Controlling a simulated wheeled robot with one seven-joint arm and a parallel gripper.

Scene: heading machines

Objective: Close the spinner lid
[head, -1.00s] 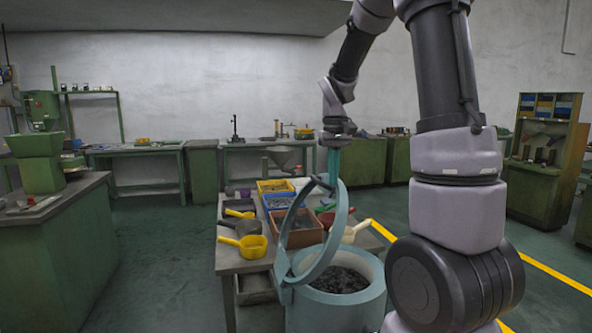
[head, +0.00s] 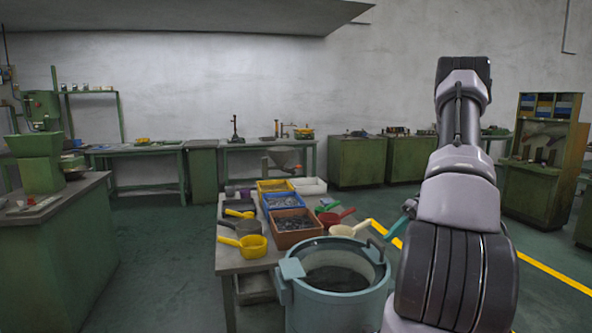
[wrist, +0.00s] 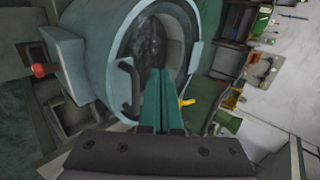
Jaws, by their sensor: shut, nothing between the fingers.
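The spinner (head: 335,310) is a light blue-grey drum at the front right of the table. Its lid (head: 312,246) is a ring around a see-through middle and lies down over the drum's mouth, with dark contents showing through. I cannot tell whether it is fully flush. My gripper (head: 406,222) is up and right of the drum, partly hidden by my arm. In the wrist view its teal fingers (wrist: 161,75) are shut and empty, in front of the lid (wrist: 120,55) near its handle (wrist: 130,85).
The table (head: 229,262) left of the spinner holds a yellow scoop (head: 250,246), a brown bin (head: 296,231), a blue bin (head: 270,202) and other scoops. A green machine bench (head: 60,240) stands at left. Open floor lies between that bench and the table.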

